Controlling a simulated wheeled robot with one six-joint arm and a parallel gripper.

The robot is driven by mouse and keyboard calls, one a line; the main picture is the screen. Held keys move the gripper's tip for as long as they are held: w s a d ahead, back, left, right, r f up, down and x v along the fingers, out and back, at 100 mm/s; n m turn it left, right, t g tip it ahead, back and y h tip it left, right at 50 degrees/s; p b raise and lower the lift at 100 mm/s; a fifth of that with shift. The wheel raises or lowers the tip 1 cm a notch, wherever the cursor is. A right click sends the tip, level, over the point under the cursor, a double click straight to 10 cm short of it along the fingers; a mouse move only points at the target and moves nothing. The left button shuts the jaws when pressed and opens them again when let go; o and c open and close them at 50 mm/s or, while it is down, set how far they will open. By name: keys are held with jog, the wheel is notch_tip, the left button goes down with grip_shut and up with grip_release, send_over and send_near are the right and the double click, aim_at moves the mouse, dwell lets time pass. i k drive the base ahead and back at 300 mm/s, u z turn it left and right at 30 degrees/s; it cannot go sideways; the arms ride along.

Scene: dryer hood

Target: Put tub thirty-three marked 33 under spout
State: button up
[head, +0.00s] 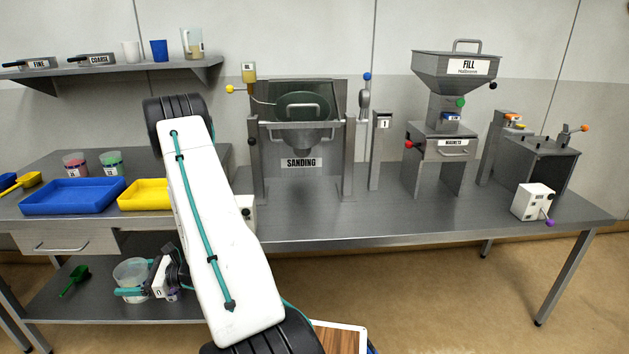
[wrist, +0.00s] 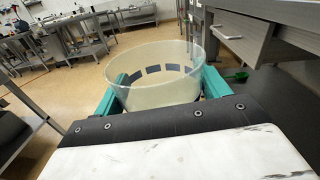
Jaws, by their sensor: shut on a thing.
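A clear round tub (head: 131,268) is at the lower shelf of the left bench. My gripper (head: 130,288) is shut on it. In the wrist view the tub (wrist: 155,75) sits upright and open at the top between my two teal fingers, one on each side; dark rectangular marks show through its wall. No number can be read on it. I cannot tell whether it rests on the shelf or hangs just above it. On the right bench stand a grey funnel-shaped unit labelled SANDING (head: 302,115) and a hopper labelled FILL (head: 457,68). I cannot tell which bears the spout.
A blue tray (head: 72,208) and a yellow tray (head: 143,206) lie on the left bench above the tub. A green scoop (head: 75,281) lies on the lower shelf. A drawer (head: 55,244) is under the left benchtop. The right bench's front surface (head: 390,222) is clear.

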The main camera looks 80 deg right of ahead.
aim_at(429, 187)
jog(key=z, duration=0.65)
jog(key=k, duration=0.6)
jog(key=z, duration=2)
jog(key=i, duration=0.85)
jog(key=u, duration=0.05)
